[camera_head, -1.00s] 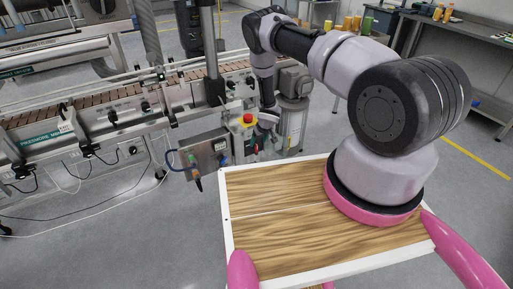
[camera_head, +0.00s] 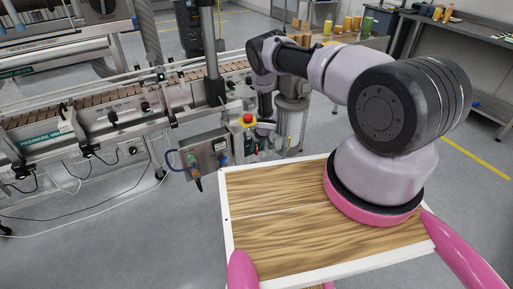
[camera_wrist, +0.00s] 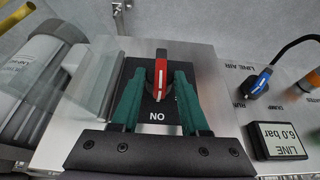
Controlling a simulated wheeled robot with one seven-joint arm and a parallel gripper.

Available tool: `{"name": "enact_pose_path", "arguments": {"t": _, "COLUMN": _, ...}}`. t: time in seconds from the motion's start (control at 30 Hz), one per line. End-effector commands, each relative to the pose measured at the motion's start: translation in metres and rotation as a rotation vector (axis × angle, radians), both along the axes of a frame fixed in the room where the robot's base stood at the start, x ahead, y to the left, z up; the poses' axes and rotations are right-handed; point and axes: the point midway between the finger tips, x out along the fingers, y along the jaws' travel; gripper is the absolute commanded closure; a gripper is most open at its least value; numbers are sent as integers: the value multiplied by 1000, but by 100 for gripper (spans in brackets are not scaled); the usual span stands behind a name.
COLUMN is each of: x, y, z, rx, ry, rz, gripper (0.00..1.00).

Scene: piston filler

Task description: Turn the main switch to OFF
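The main switch (camera_wrist: 161,72) has a red handle with a white line, on a black plate on a metal box. In the wrist view the handle stands upright in the picture, and the plate's white lettering below it reads "NO", upside down "ON". My gripper (camera_wrist: 159,82) has its two green fingers on either side of the handle. A gap shows between each finger and the handle, so it is open. In the head view my gripper (camera_head: 259,142) is at the box beside the conveyor, and the switch is mostly hidden there.
A blue-handled valve (camera_wrist: 258,82) and a pressure display reading 6.0 bar (camera_wrist: 280,141) sit right of the switch. A red emergency stop on a yellow base (camera_head: 248,119) is close to my gripper. A grey control box (camera_head: 206,156) hangs to its left.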

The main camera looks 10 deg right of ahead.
Motion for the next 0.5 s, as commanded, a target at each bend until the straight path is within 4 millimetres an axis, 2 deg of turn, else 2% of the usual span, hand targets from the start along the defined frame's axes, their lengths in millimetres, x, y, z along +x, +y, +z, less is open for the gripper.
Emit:
{"name": "enact_pose_path", "arguments": {"t": 0.27, "x": 0, "y": 3, "z": 0, "rx": -38, "ry": -12, "rz": 4, "gripper": 100}}
{"name": "enact_pose_path", "arguments": {"t": 0.5, "x": -2, "y": 8, "z": -1, "rx": -170, "ry": -55, "rz": 7, "gripper": 100}}
